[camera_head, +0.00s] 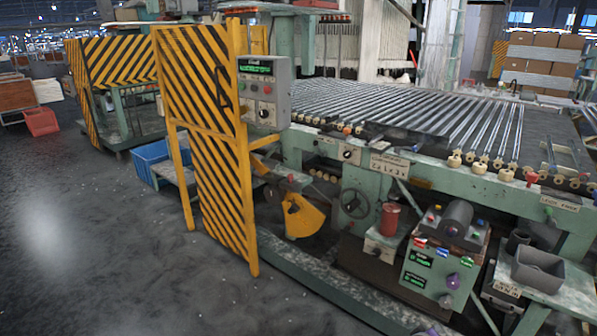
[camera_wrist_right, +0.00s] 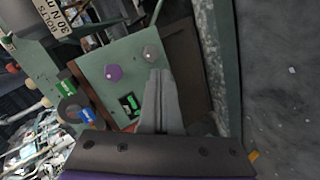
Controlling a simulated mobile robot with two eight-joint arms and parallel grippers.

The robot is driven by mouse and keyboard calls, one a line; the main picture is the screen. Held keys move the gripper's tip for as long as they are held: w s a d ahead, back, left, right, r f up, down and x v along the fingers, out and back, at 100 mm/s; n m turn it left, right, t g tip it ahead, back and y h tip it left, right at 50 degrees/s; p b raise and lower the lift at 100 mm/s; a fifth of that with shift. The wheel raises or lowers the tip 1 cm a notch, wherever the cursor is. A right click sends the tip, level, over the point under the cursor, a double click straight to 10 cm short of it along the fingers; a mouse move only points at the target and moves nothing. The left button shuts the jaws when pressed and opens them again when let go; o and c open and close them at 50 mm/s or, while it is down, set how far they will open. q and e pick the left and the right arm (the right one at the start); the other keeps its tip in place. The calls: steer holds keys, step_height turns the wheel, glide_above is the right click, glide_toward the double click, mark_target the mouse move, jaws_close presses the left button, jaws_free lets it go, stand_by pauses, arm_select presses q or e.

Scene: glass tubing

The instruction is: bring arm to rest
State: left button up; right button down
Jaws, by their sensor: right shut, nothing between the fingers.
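My right gripper (camera_wrist_right: 160,76) shows in the right wrist view, its two grey fingers together with nothing between them. The fingertips appear in front of a green control box (camera_wrist_right: 128,62) with a purple knob (camera_wrist_right: 113,72) and a grey knob (camera_wrist_right: 152,52). I cannot tell the exact gap to the box. In the head view the same control box (camera_head: 424,268) stands low at the right, and only a small dark part of my right arm seems to show at the bottom edge below it. My left arm and gripper are not in view.
A green machine bed with many glass tubes (camera_head: 400,110) fills the right. A grey bin (camera_head: 538,270) stands right of the control box. A yellow-black striped guard panel (camera_head: 215,180) stands at centre left, with a blue crate (camera_head: 152,162) behind it. The grey floor (camera_head: 90,250) at left is clear.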

steer(key=s+a+r+m+g+y, duration=0.1)
steer(key=s+a+r+y, duration=0.1)
steer(key=s+a+r, duration=0.4)
steer(key=s+a+r+m+g+y, duration=0.1)
steer(key=s+a+r+m, duration=0.15)
steer(key=s, duration=0.55)
steer(key=s+a+m+g+y, duration=0.1)
steer(key=s+a+y, duration=0.2)
steer(key=s+a, duration=0.5)
steer(key=s+a+g+y, duration=0.15)
steer(key=s+a, duration=0.35)
steer(key=s, duration=0.8)
arm_select(q)
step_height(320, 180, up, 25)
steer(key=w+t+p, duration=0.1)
steer(key=p, duration=2.1)
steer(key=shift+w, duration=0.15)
arm_select(e)
step_height(320, 180, up, 24)
steer(key=w+t, duration=0.1)
steer(key=w, duration=0.1)
steer(key=shift+d+y, duration=0.15)
steer(key=shift+y, duration=0.3)
steer(key=shift+s+r, duration=0.1)
steer(key=shift+s, duration=0.05)
